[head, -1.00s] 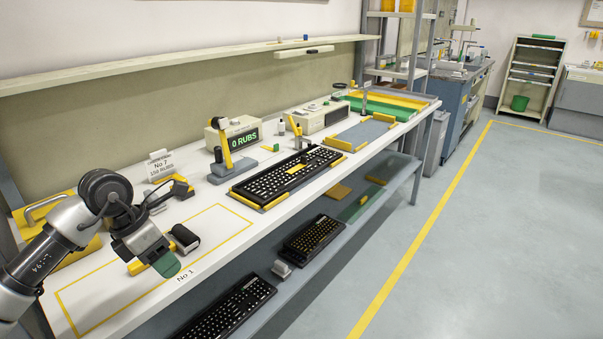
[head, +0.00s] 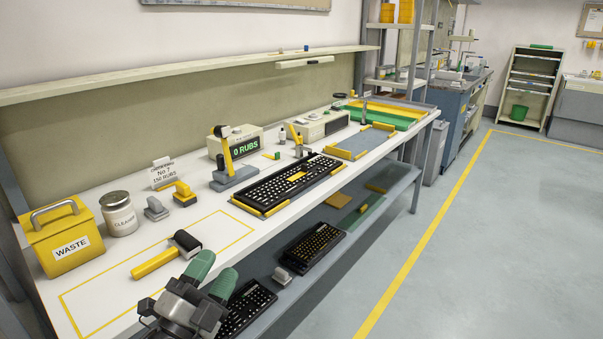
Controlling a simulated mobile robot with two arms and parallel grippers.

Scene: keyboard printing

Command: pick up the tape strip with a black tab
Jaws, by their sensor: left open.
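I cannot make out a tape strip with a black tab in the head view. My left gripper (head: 213,279) is at the bottom, in front of the bench's near edge, with its two green fingertips apart and nothing seen between them. It covers part of a lower-shelf keyboard (head: 247,304). A brayer with a black roller and yellow handle (head: 155,262) lies on the bench just behind and left of the gripper, apart from it. My right gripper is not in view.
A yellow waste bin (head: 62,248) and a cleaner jar (head: 119,213) stand at the bench's left. A black keyboard (head: 285,183) lies mid-bench, before a "0 RUBS" display (head: 240,144). The yellow-outlined area (head: 215,232) is mostly clear. The floor right of the bench is free.

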